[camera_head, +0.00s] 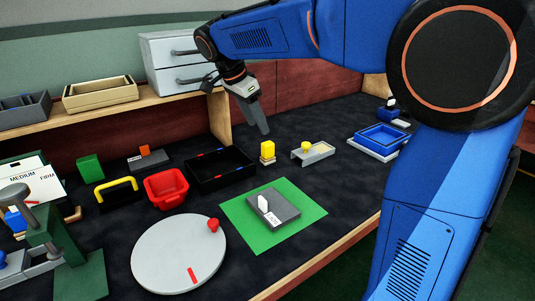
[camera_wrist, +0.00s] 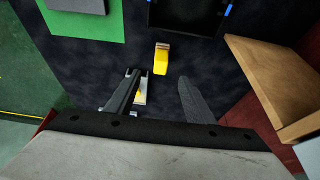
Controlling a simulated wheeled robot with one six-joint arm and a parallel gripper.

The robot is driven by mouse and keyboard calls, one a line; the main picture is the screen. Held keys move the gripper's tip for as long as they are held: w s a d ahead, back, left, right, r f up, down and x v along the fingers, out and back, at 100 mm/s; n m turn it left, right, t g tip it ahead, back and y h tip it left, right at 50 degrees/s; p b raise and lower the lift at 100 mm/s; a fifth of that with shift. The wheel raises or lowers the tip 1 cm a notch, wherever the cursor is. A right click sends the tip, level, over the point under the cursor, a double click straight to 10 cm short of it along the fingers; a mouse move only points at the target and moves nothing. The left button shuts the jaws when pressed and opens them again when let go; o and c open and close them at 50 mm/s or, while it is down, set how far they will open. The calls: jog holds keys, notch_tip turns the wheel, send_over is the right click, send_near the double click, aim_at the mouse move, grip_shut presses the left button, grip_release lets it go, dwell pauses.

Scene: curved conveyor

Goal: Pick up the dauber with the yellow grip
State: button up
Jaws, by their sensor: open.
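The dauber with the yellow grip (camera_head: 267,149) stands on the dark table, a small yellow block with a pale tan part at its foot. In the wrist view the dauber (camera_wrist: 161,60) lies just past the fingertips, roughly centred between them and apart from both. My gripper (camera_head: 259,122) points down above and behind the dauber, open and empty. In the wrist view my gripper (camera_wrist: 158,78) shows its two dark fingers spread wide.
A grey tray (camera_head: 320,153) with a yellow knob (camera_head: 306,146) stands just right of the dauber; a finger partly hides it in the wrist view. A black open box (camera_head: 213,183) is to the left. A green mat (camera_head: 298,225) with a grey block lies in front. A wooden shelf (camera_wrist: 268,85) stands close.

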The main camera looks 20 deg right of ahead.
aim_at(268, 151)
jog(key=x, duration=0.7)
jog(key=shift+f, duration=0.15)
jog(key=shift+x, duration=2.75)
jog(key=shift+a, duration=0.2)
jog(key=shift+c, duration=0.5)
jog(key=c, duration=1)
